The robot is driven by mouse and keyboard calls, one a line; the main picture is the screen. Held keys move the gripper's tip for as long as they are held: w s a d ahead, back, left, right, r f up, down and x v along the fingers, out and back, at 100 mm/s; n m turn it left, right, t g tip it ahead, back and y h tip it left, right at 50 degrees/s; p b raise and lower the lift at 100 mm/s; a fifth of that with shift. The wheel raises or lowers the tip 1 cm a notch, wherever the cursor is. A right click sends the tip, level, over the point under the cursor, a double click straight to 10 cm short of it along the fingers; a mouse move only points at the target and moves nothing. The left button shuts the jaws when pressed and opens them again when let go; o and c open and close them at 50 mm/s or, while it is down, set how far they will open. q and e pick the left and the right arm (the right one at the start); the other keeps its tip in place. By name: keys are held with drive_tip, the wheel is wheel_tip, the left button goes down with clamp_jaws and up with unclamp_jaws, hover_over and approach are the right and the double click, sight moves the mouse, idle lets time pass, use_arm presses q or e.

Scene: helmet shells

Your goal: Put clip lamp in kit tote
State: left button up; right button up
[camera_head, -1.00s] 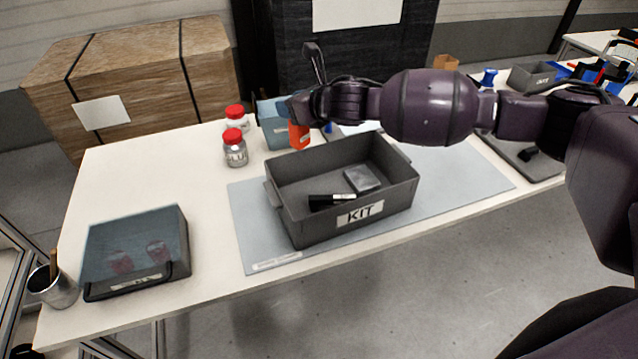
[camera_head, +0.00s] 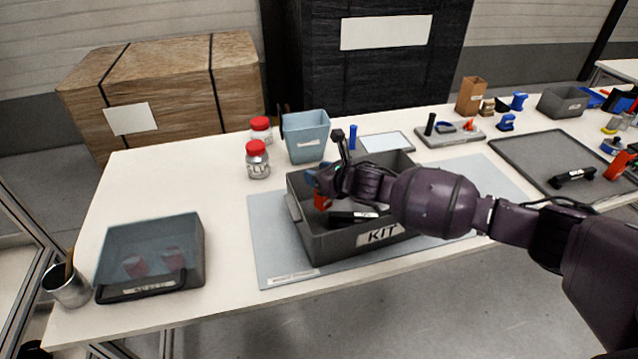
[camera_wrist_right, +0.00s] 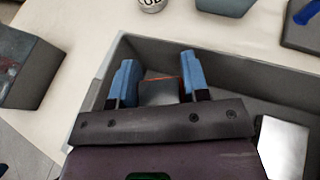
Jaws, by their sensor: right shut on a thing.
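The clip lamp, an orange-red piece (camera_head: 322,202), is in my right gripper (camera_head: 320,186). In the right wrist view the blue fingertips of this gripper (camera_wrist_right: 158,88) are shut on its grey body with an orange edge (camera_wrist_right: 160,92). The gripper and lamp are inside the outline of the grey kit tote (camera_head: 380,238), near its left end; I cannot tell whether the lamp touches the floor. The tote also holds a black item (camera_head: 350,218) and a silver box (camera_wrist_right: 283,148), which my arm partly hides in the head view. My left gripper is out of view.
The tote stands on a grey-blue mat (camera_head: 275,262). Behind it are red-lidded jars (camera_head: 257,160) and a blue-grey bin (camera_head: 306,138). A lidded case (camera_head: 150,255) stands left. A dark tray (camera_head: 540,160) with items lies right.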

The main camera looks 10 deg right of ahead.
drive_tip(key=shift+f, duration=1.5)
drive_tip(key=shift+f, duration=0.15)
drive_tip(key=o, duration=1)
drive_tip(key=shift+c, duration=0.2)
drive_tip(key=shift+s+d+r, duration=0.15)
drive_tip(key=shift+r, duration=0.1)
drive_tip(key=p+v, duration=0.1)
drive_tip(key=v, duration=1)
drive_tip(key=shift+s, duration=0.25)
drive_tip(key=shift+r, duration=0.1)
